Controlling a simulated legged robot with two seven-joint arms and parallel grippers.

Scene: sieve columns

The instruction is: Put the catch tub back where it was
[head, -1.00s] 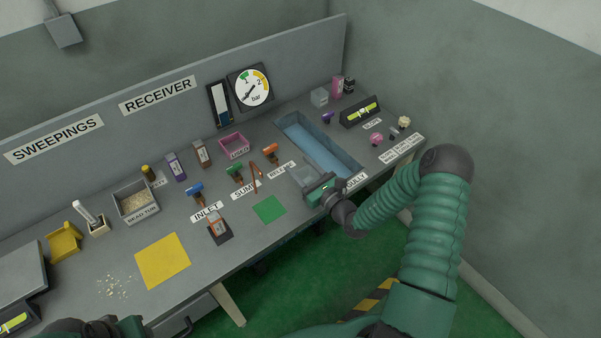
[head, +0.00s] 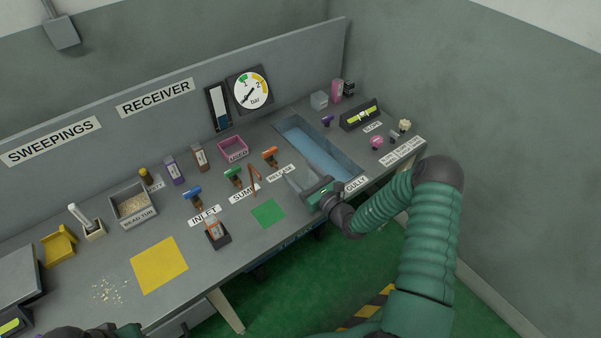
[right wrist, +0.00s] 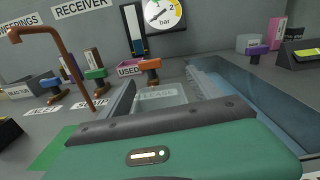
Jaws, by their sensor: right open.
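A clear, see-through tub (head: 299,180), which I take for the catch tub, is on the bench between the RELEASE label and the gully. It also shows in the right wrist view (right wrist: 160,98), with the RELEASE label visible through it. My right gripper (head: 319,190) is open at the tub's near side, its green body (right wrist: 170,155) filling the bottom of the wrist view. I cannot tell whether its fingers touch the tub. A part of my left arm shows at the bottom left edge of the head view; its fingers are hidden.
The blue gully (head: 318,148) lies right behind the tub. Orange, green and blue valve handles and a brown bent pipe (head: 254,180) stand to the left. A green square (head: 268,213) is on the bench nearer the front. A pink tray (head: 232,149) stands behind.

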